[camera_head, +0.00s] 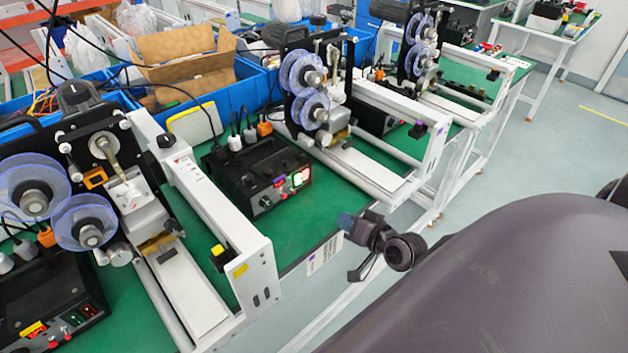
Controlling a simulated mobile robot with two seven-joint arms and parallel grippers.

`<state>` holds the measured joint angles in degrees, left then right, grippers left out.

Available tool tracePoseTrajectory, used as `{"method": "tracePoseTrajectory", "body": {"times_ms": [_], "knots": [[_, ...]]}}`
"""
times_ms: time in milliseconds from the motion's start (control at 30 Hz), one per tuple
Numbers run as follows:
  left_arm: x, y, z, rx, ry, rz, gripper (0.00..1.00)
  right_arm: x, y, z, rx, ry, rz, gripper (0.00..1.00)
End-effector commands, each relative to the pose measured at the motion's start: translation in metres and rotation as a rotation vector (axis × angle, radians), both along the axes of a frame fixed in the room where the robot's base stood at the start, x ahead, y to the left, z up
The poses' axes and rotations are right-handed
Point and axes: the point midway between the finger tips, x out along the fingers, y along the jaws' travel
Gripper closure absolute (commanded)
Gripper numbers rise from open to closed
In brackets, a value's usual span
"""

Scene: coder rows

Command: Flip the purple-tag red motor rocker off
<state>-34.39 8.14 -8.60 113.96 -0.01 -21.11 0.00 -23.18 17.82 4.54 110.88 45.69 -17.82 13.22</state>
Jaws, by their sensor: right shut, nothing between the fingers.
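A black control box (240,180) stands on the green bench in the middle. Its front panel carries a red rocker (281,184) and a lit greenish-white rocker (301,176). A small purple mark (279,179) shows by the red rocker, but it is too small to read. Which way the rocker is tipped cannot be made out. My right gripper (348,222) is shut and empty, in front of and to the right of the box, near the bench edge and apart from the panel. My left gripper is out of view.
A white rail frame (215,215) stands left of the box and another (360,170) right of it. A second control box (50,295) with rockers sits at lower left. Blue bins (255,85) and a cardboard box (185,60) are behind. Green bench (290,225) before the panel is clear.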

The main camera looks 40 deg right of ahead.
Motion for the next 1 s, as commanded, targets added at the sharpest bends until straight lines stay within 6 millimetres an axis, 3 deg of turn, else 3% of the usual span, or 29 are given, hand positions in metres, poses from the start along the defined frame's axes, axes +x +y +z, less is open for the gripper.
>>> {"method": "tracePoseTrajectory", "body": {"times_ms": [300,533,1000], "knots": [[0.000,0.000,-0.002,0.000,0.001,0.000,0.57,0.008,-0.027,0.021,0.511,-0.063,-0.121,1.00],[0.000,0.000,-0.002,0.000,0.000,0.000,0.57,0.009,-0.029,0.027,0.797,-0.079,-0.172,1.00],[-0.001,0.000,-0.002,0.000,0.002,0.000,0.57,0.009,-0.029,0.028,0.847,-0.079,-0.185,1.00]]}}
